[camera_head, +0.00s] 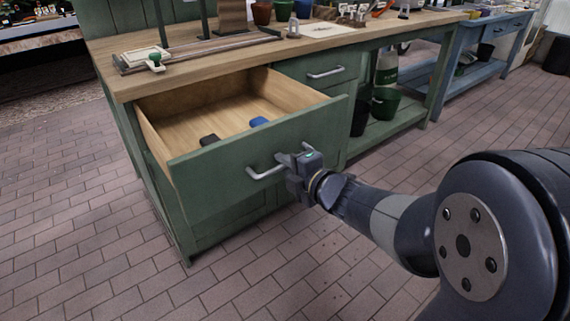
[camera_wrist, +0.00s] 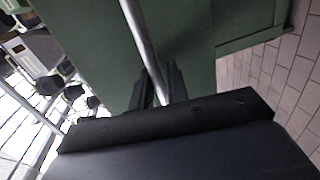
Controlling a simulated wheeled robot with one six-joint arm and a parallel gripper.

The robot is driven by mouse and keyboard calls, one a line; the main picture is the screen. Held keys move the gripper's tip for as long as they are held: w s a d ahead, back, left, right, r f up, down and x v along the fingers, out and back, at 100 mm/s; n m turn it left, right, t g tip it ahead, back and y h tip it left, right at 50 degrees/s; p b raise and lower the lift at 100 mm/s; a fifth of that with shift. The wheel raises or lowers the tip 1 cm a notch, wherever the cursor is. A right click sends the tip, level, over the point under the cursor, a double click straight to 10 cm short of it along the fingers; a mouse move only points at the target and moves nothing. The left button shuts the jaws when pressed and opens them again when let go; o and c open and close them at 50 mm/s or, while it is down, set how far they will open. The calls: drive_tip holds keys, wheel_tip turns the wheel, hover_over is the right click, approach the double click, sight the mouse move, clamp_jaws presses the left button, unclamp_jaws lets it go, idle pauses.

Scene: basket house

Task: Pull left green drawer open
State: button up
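The left green drawer (camera_head: 232,165) stands well out from the green workbench in the head view. Its wooden inside shows, with a dark item (camera_head: 209,140) and a blue item (camera_head: 259,121) lying in it. A silver bar handle (camera_head: 262,173) is on its front. My gripper (camera_head: 292,170) is at the right end of this handle. In the wrist view the handle (camera_wrist: 143,45) runs between my two dark fingers (camera_wrist: 160,88), which look closed around it. The fingertips are partly hidden in the head view.
A second green drawer (camera_head: 325,73) to the right is shut. The wooden worktop (camera_head: 190,72) holds pots and tools. Dark green buckets (camera_head: 384,103) stand on the lower shelf. The brick floor (camera_head: 75,235) in front and to the left is clear.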

drive_tip(key=shift+o, duration=0.8)
drive_tip(key=shift+s+d+r, duration=0.15)
drive_tip(key=p+v, duration=0.3)
drive_tip(key=v, duration=0.7)
drive_tip(key=shift+s+p, duration=0.2)
drive_tip(key=shift+p, duration=0.1)
drive_tip(key=shift+w, duration=0.1)
drive_tip(key=shift+b+x, duration=1.8)
drive_tip(key=shift+x, duration=3.75)
